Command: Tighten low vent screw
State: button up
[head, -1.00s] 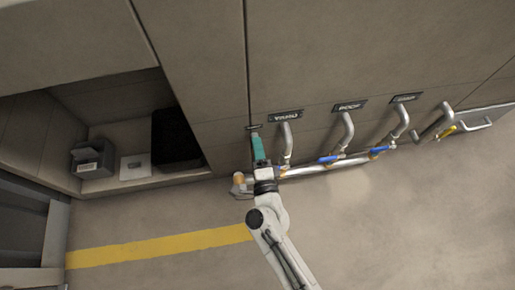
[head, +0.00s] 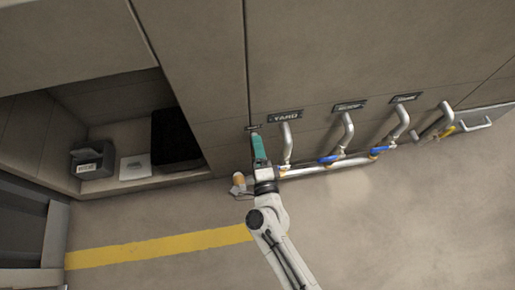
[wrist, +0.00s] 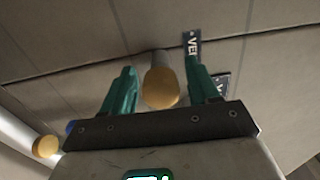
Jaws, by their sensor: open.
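The vent screw shows in the wrist view as a round brass-yellow knob (wrist: 161,90) on a grey stem. It lies between the two green fingers of my gripper (wrist: 160,75), with a visible gap on each side. My gripper is open and holds nothing. A dark plate starting "VE" (wrist: 191,46) is beside the right fingertip. In the head view my gripper (head: 257,138) is close to the panel, just below a small dark label (head: 253,127). The knob is hidden there behind my gripper.
A horizontal pipe (head: 310,170) with blue-handled valves (head: 327,159) runs to the right of my gripper. A brass-capped fitting (head: 238,180) is close on its left. An open recess at left holds a grey box (head: 92,158). The floor in front is clear.

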jog(key=p+v, duration=0.1)
jog(key=v, duration=0.9)
jog(key=shift+s+p, duration=0.4)
jog(key=shift+r, duration=0.1)
jog(key=s+d+r+n+g+h, duration=0.2)
jog(key=s+d+n+g, duration=0.3)
jog(key=d, duration=0.4)
jog(key=s+d+r+n+g+h, duration=0.2)
jog(key=s+d+n+g, duration=0.35)
jog(key=d, duration=0.45)
jog(key=s+d+r+n+g+h, duration=0.1)
jog(key=s+d+r+n+g, duration=0.1)
jog(key=s+d+n+g, duration=0.5)
notch_tip(320, 180, up, 36)
jog(key=w+d+m+t+p, duration=0.1)
jog(key=m+p, duration=0.2)
jog(key=p, duration=3.4)
jog(key=shift+w+d, duration=0.15)
jog(key=shift+d, duration=0.2)
jog(key=shift+r, duration=0.1)
